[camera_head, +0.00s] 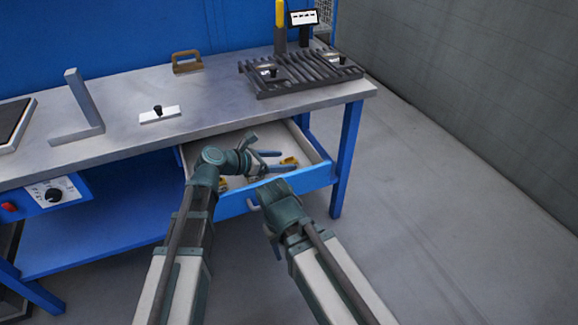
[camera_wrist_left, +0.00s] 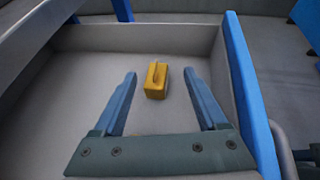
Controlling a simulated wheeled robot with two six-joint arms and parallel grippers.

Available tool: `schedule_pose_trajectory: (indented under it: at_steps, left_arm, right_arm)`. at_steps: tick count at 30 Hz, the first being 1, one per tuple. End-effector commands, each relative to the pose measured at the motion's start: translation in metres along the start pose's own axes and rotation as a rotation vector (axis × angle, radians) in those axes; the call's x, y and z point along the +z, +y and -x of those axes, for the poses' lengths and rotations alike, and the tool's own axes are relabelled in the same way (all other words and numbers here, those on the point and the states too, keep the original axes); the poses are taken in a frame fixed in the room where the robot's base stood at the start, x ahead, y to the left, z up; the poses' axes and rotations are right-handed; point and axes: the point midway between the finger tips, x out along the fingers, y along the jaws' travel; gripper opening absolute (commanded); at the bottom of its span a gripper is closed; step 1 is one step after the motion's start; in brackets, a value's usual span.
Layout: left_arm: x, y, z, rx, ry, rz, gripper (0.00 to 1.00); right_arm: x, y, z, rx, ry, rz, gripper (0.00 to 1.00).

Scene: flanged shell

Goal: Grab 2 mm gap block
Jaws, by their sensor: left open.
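A yellow block (camera_wrist_left: 156,82) with a slot or raised ridge on top sits on the drawer floor in the left wrist view. My left gripper (camera_head: 279,161) is open over the drawer. In its wrist view the two blue fingers stand on either side of the block, apart from it. My right gripper (camera_head: 262,201) is at the drawer front near the handle; its fingers are mostly hidden.
The open drawer (camera_head: 322,176) has a blue front, and its walls surround my left gripper. Another yellow piece (camera_head: 223,183) lies at the drawer's left. Above, the workbench (camera_head: 215,95) holds a dark slotted rack (camera_head: 300,75) and a brown handle (camera_head: 187,62).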

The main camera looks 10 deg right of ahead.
Motion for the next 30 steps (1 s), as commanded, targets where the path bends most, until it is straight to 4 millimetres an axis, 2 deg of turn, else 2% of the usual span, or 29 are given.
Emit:
schedule_pose_trajectory:
  at_steps: [1,6,15,27,30]
  left_arm:
    - [-0.001,0.003,-0.010,-0.003,0.000,-0.001,0.75]
    - [-0.001,0.004,-0.035,-0.003,0.000,-0.001,0.75]
    - [0.001,0.003,-0.039,-0.001,0.000,0.000,0.73]
    - [0.001,0.003,-0.039,-0.001,0.000,0.000,0.01]
    - [0.001,0.003,-0.039,-0.001,0.000,0.000,0.00]
  right_arm:
    - [0.000,-0.001,-0.005,0.000,0.000,0.000,0.50]
    - [-0.001,-0.001,-0.016,0.001,0.000,0.000,0.50]
    - [-0.001,-0.001,-0.016,0.001,0.000,0.000,0.50]
    - [-0.001,-0.001,-0.016,0.001,0.000,0.000,0.50]
    - [-0.001,-0.001,-0.016,0.001,0.000,0.000,0.50]
